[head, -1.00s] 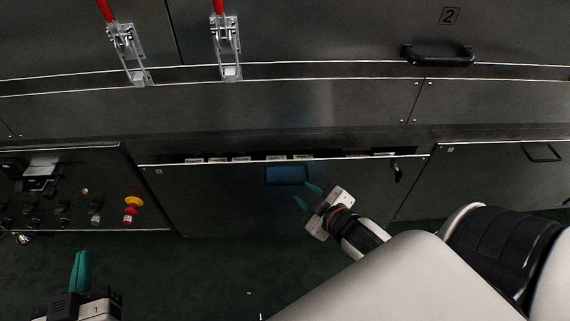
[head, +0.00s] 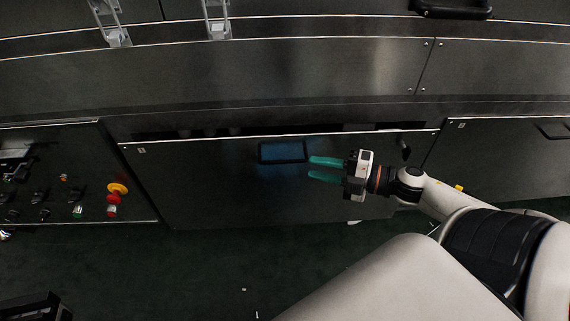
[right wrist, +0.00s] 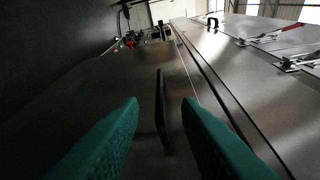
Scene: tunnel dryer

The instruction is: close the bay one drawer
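The bay one drawer (head: 220,185) is the dark panel in the middle of the head view. A thin dark gap runs along its top edge. Its dark handle (head: 283,151) sits near the top centre, and the handle also shows edge-on in the right wrist view (right wrist: 162,110). My right gripper (head: 312,169) has teal fingers, apart and empty, pointing left just right of the handle. In the right wrist view the handle appears between and beyond the fingertips; contact cannot be told. Of my left gripper, only a dark part (head: 36,307) shows at the bottom left; its fingers are out of frame.
A control panel (head: 70,175) with a red and yellow emergency stop (head: 116,192) is left of the drawer. Another panel with a handle (head: 553,131) is at right. A black latch (head: 404,148) is at the drawer's upper right.

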